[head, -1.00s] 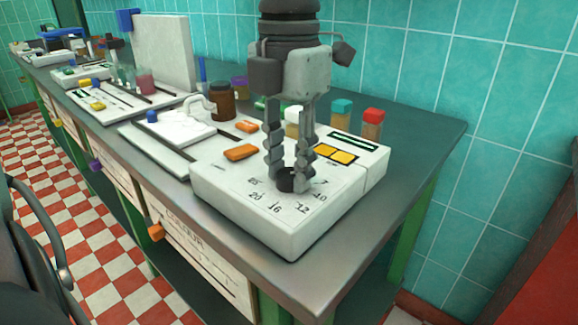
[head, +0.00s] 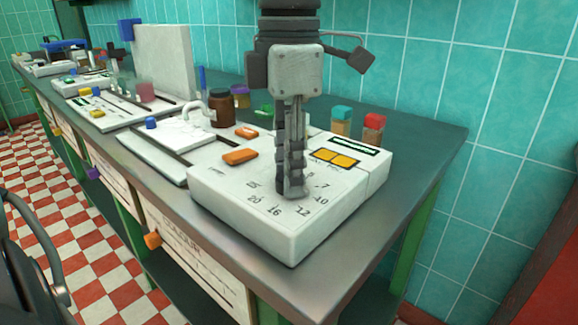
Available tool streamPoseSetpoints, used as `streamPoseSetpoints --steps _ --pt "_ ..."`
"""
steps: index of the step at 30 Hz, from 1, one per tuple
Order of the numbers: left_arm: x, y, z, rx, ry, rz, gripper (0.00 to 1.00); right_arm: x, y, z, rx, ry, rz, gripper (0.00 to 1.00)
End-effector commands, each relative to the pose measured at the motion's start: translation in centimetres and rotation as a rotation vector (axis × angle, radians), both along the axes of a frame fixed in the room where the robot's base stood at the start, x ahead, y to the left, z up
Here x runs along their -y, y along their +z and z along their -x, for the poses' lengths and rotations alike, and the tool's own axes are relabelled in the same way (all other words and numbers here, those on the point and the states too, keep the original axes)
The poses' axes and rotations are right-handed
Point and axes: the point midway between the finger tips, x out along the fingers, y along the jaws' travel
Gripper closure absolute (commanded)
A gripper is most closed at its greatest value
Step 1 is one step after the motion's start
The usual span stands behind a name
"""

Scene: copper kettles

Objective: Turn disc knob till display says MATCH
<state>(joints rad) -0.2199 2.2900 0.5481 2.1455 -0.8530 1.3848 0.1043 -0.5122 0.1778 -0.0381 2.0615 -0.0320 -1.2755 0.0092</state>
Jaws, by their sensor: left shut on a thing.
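A white instrument box (head: 250,208) stands at the near end of the bench, with a printed ring of numbers on its top. My left gripper (head: 291,190) points straight down over this dial, shut on the disc knob. Its fingers line up one before the other in the head view, hiding the knob. My right gripper is out of view.
Teal-capped (head: 341,118) and red-capped (head: 374,127) jars stand behind. A brown jar (head: 222,107) and a white plate device (head: 165,140) are left. The bench's right end is clear.

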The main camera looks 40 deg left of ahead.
Motion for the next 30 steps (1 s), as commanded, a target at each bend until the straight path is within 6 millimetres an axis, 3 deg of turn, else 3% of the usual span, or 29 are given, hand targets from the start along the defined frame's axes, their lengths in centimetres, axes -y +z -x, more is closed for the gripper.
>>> streamPoseSetpoints --steps 11,12,17,26,30 --pt "0.0 0.0 0.0 0.001 -0.006 -0.001 0.99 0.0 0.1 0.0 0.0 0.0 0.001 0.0" --pt "0.0 0.0 0.0 0.001 -0.005 -0.001 0.69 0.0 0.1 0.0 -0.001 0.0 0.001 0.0" --pt "0.0 0.0 0.0 0.001 -0.005 -0.001 0.49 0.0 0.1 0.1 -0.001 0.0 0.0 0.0" --pt "0.0 0.1 0.0 0.001 -0.005 -0.001 0.49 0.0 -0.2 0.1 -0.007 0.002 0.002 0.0" --pt "0.0 1.4 -0.1 0.003 -0.005 -0.001 0.49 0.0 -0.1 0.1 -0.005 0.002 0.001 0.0"
